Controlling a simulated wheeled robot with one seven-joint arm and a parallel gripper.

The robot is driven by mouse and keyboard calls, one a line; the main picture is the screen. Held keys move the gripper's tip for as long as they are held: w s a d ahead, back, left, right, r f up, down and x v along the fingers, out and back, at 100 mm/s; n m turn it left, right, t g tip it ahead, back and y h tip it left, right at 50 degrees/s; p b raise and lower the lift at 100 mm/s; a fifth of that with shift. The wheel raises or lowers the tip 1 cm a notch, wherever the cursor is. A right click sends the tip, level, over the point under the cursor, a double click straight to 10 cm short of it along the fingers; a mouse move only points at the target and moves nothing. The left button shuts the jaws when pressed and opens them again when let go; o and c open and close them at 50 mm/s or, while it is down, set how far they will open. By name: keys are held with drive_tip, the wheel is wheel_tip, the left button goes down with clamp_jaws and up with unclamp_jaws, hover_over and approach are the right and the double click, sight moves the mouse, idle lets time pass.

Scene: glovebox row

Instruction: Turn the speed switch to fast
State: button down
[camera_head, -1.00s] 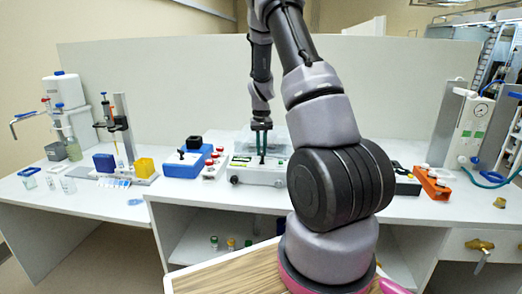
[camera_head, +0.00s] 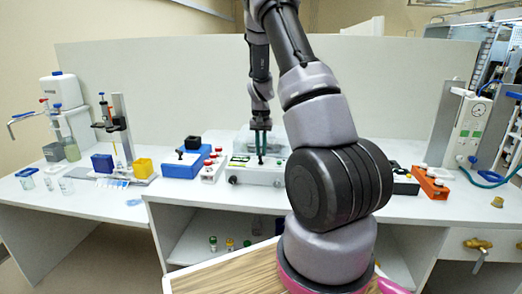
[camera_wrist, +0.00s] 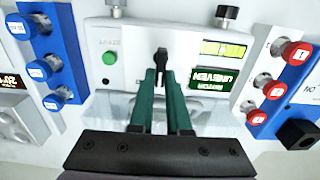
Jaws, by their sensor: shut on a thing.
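A white device (camera_head: 240,175) stands at the middle of the bench, and its front panel (camera_wrist: 133,55) fills the middle of the wrist view. A black switch lever (camera_wrist: 161,55) stands up from this panel, between a green button (camera_wrist: 109,58) and a yellow-green display (camera_wrist: 223,48). My gripper (camera_wrist: 161,74), with long green fingers, is shut on the lever's near end. In the head view my gripper (camera_head: 260,146) points down at the device. The fingers hide part of the lever, and I cannot read a fast or slow mark.
A blue rack with blue-capped items (camera_wrist: 62,62) is left of the panel. A black knob (camera_wrist: 228,13) stands behind the display. The bench front is mostly clear.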

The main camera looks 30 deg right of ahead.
drive_tip(key=c, duration=0.9)
unclamp_jaws()
drive_tip(key=shift+r, duration=0.1)
wheel_tip(320, 180, up, 11)
drive_tip(key=shift+f, duration=0.15)
wheel_tip(320, 180, up, 9)
drive_tip(key=t, duration=0.2)
hover_over(261, 152)
drive_tip(key=s+a, duration=0.4)
drive_tip(key=s+a+r+n+t+y, duration=0.1)
drive_tip(key=s+a+r+t+y, duration=0.1)
drive_tip(key=s+a+r, duration=0.45)
drive_tip(key=s+a+r+t, duration=0.1)
drive_tip(key=s+a, duration=0.1)
drive_tip(key=s, duration=0.4)
drive_tip(key=s+a+r+n+t, duration=0.1)
drive_tip(key=s+r, duration=0.1)
drive_tip(key=s, duration=0.3)
drive_tip(key=s+a+r+t, duration=0.1)
drive_tip(key=s+a+r, duration=0.1)
drive_tip(key=s, duration=0.4)
drive_tip(key=shift+s+a+n, duration=0.3)
drive_tip(key=shift+s+a, duration=0.05)
